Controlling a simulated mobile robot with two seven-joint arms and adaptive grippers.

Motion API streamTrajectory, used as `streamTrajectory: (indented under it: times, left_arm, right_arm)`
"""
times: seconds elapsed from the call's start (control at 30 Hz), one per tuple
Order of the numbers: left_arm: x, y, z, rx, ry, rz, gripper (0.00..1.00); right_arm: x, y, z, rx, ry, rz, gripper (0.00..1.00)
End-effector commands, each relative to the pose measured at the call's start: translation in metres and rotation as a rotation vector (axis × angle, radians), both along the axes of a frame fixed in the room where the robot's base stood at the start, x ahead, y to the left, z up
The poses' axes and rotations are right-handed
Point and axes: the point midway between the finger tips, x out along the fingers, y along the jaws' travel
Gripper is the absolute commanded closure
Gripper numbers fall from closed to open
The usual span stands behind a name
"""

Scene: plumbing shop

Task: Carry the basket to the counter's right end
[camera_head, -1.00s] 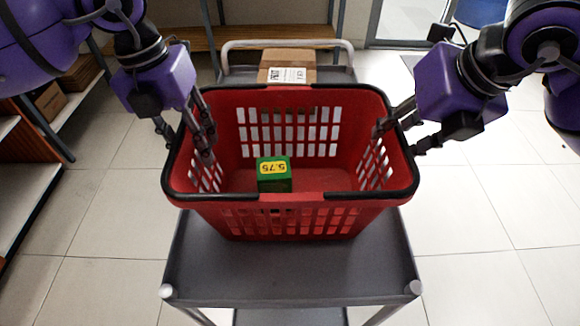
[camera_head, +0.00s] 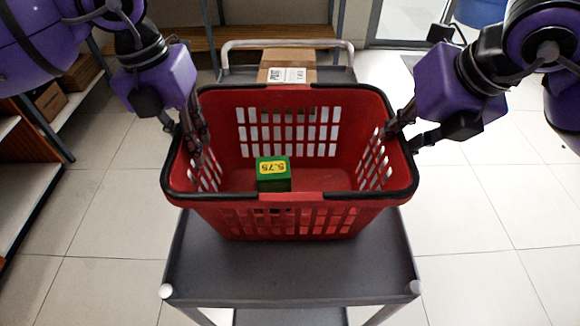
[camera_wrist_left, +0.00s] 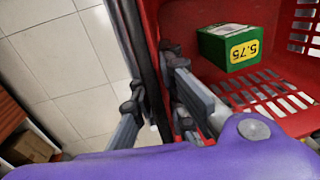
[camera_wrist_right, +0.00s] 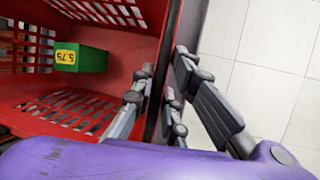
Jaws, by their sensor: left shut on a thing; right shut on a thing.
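The red basket (camera_head: 290,212) with black rim handles sits on a grey cart in the middle of the head view. A green box (camera_head: 273,175) with a yellow 5.75 label lies inside it. My left gripper (camera_head: 196,140) is shut on the basket's left wall, one finger inside and one outside. The left wrist view shows that wall and black rim between the fingers (camera_wrist_left: 158,85). My right gripper (camera_head: 398,128) is shut on the basket's right wall, and the right wrist view shows its fingers (camera_wrist_right: 160,95) on both sides of the wall. No counter is seen.
The grey cart (camera_head: 290,272) has free top in front of the basket and a light push bar behind. A cardboard box (camera_head: 290,58) stands behind the basket. Shelves (camera_head: 30,190) are at the left. Tiled floor (camera_head: 490,210) is open at the right.

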Motion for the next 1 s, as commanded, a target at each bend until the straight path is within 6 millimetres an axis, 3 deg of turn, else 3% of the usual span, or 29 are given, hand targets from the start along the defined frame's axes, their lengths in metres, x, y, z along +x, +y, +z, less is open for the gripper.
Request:
streamTrajectory:
  times: [0.27,0.7,1.0]
  left_arm:
    - [0.001,0.004,0.016,0.012,-0.015,0.005,1.00]
    - [0.002,0.006,0.085,0.014,-0.076,0.008,1.00]
    - [0.002,0.006,0.087,0.015,-0.078,0.010,1.00]
  right_arm:
    - [0.001,-0.002,0.019,-0.003,-0.018,-0.004,1.00]
    - [0.000,-0.003,0.088,-0.005,-0.081,-0.006,1.00]
    - [0.000,-0.003,0.091,-0.006,-0.084,-0.007,1.00]
